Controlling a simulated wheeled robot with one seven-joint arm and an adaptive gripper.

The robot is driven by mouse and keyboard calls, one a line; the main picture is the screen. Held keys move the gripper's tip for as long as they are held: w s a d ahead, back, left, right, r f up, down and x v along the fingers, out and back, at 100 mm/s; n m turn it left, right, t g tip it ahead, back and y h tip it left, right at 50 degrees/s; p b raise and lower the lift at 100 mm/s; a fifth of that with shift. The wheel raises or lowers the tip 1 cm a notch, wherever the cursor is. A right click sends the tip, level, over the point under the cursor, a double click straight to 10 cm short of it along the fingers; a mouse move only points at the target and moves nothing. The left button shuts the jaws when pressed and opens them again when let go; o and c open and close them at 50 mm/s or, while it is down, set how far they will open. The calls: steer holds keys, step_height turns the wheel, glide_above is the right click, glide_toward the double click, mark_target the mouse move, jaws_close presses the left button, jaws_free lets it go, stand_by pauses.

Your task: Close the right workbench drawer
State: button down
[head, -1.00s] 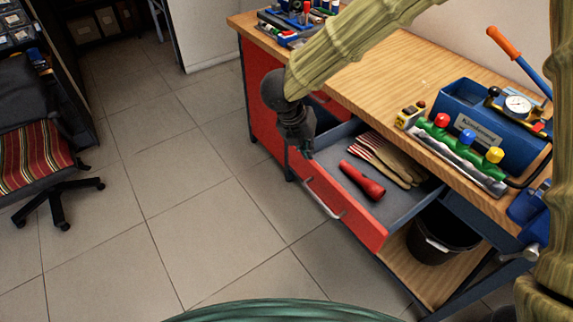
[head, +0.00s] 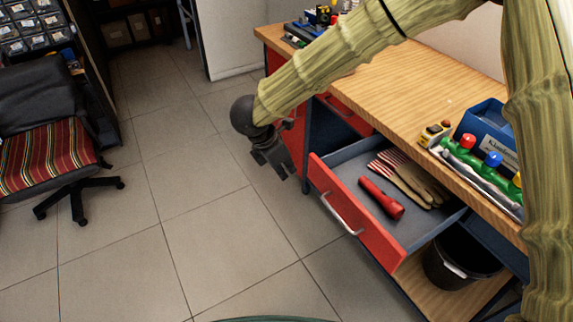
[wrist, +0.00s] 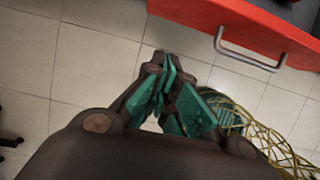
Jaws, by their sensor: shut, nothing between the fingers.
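The right workbench drawer (head: 352,215) has a red front and a silver bar handle (head: 341,213). It stands pulled out from under the wooden worktop. A red flashlight (head: 381,198) and striped work gloves (head: 410,180) lie inside it. My gripper (head: 285,176) hangs in front of and left of the drawer, apart from it, with nothing held. In the wrist view my gripper (wrist: 168,90) is shut, its green finger pads close together. The red drawer front (wrist: 262,30) and its handle (wrist: 248,52) show at the top right there, apart from the fingers.
The workbench (head: 400,95) carries a tape measure (head: 434,133), a blue toolbox (head: 488,132) and a green manifold (head: 478,165). A black bucket (head: 455,262) stands below the drawer. An office chair (head: 55,150) is at left. The tiled floor (head: 150,230) between is clear.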

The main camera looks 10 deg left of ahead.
steer(key=w+d+f+p, duration=0.1)
steer(key=w+d+f, duration=0.3)
steer(key=d+f, duration=0.1)
steer(key=shift+f+p, duration=0.35)
steer(key=shift+f, duration=0.25)
steer(key=shift+d, duration=0.1)
glide_above(367, 158)
steer(key=shift+d, duration=0.1)
stand_by(0.5)
stand_by(0.4)
